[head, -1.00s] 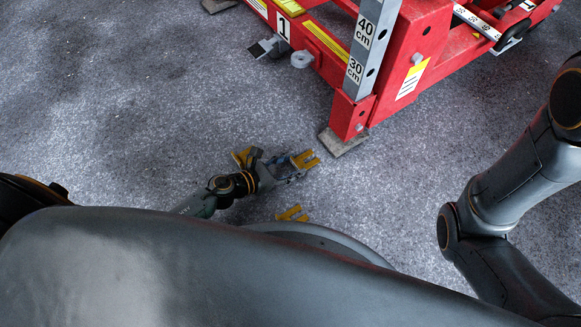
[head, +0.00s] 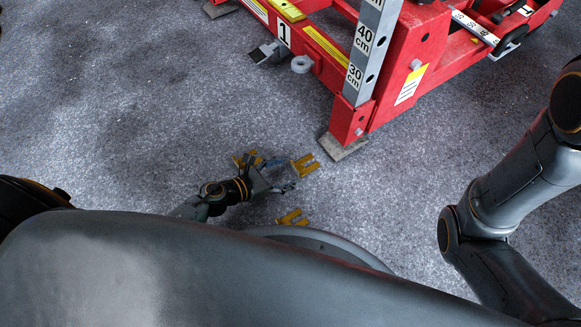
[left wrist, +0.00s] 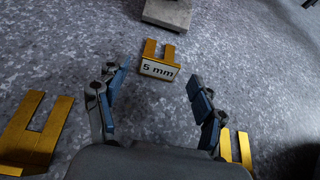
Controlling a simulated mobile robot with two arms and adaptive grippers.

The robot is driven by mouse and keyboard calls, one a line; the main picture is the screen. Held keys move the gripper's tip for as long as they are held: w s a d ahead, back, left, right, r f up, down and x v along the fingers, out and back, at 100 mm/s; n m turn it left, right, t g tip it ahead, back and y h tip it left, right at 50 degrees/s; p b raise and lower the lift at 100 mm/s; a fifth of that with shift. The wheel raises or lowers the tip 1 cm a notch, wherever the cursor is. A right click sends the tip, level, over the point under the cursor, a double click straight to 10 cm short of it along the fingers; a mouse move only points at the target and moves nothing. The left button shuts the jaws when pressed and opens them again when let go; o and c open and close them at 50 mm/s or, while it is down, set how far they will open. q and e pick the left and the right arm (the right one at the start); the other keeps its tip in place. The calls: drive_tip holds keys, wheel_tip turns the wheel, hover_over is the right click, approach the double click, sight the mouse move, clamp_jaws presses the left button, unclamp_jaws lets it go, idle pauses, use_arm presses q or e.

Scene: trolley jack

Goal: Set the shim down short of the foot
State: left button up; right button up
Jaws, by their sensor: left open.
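A yellow forked shim (head: 305,165) lies on the floor just short of the grey foot (head: 343,147) under the red jack's corner. In the left wrist view this shim (left wrist: 158,64) bears a "5 mm" label, its prongs point at the foot (left wrist: 168,12), and a gap of floor lies between them. My left gripper (head: 288,177) is open and empty, back from the shim. In the left wrist view its fingers (left wrist: 162,97) stand wide apart, with the shim beyond their tips. My right gripper is out of view.
Two more yellow forked shims lie on the floor, one partly behind my left gripper (head: 242,159) and one nearer my base (head: 292,217). The red jack frame (head: 409,60) with its grey scaled post (head: 368,45) stands beyond. The floor to the left is clear.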

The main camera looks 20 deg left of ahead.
use_arm(q)
drive_tip(key=p+v, duration=0.2)
drive_tip(key=v, duration=0.7)
drive_tip(key=shift+s+a+r, duration=0.2)
drive_tip(key=shift+s+a, duration=0.05)
